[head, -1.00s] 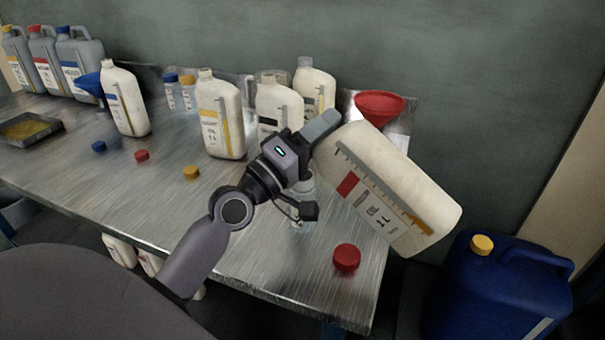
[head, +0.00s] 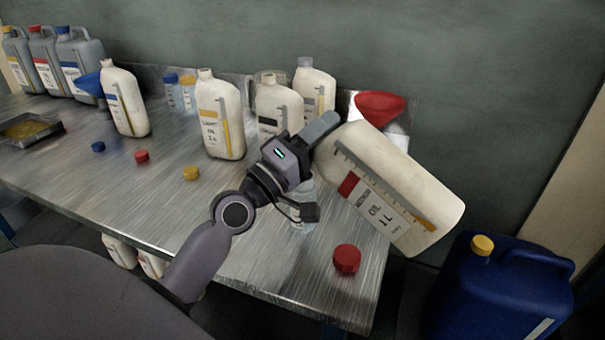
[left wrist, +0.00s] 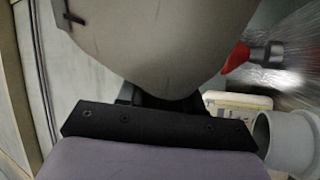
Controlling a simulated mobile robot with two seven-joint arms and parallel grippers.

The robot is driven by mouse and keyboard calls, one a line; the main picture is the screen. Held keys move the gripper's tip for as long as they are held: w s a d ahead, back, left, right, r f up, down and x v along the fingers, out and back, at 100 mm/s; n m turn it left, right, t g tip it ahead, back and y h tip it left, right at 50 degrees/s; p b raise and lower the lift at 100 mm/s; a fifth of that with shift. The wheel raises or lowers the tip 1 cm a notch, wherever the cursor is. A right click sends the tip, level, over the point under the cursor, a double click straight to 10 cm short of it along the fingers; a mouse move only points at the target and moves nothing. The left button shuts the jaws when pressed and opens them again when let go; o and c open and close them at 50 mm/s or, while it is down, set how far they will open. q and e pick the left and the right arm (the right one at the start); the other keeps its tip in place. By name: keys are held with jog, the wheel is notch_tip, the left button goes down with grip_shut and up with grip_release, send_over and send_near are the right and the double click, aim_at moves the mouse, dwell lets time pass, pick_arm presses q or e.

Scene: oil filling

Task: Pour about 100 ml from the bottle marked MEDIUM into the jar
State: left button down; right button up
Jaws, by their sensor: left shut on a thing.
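My left gripper (head: 318,132) is shut on a cream bottle (head: 398,185) with a red label band; "OIL 1L" can be read, the word above is too small. The bottle is held tilted above the right end of the bench, its base toward the lower right. Its mouth is hidden behind my gripper. A clear jar (head: 303,212) stands on the bench under my gripper, mostly hidden by it; its level and any stream cannot be made out. In the left wrist view the bottle's body (left wrist: 150,45) fills the top. My right gripper is not in view.
A red cap (head: 347,258) lies near the bench's front right. A red funnel (head: 380,105) is behind the held bottle. Several cream bottles, including a yellow-labelled one (head: 220,120), stand at the back. A blue canister (head: 500,290) is off the bench's right end.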

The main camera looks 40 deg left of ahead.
pick_arm(q)
jog(key=shift+f+n+y, duration=0.15)
jog(key=shift+n+y, duration=0.25)
jog(key=shift+n, duration=0.1)
dwell(0.4)
jog(key=shift+a+n+t+y+p, duration=0.4)
jog(key=shift+n+y, duration=0.2)
jog(key=shift+n, duration=0.6)
dwell(5.0)
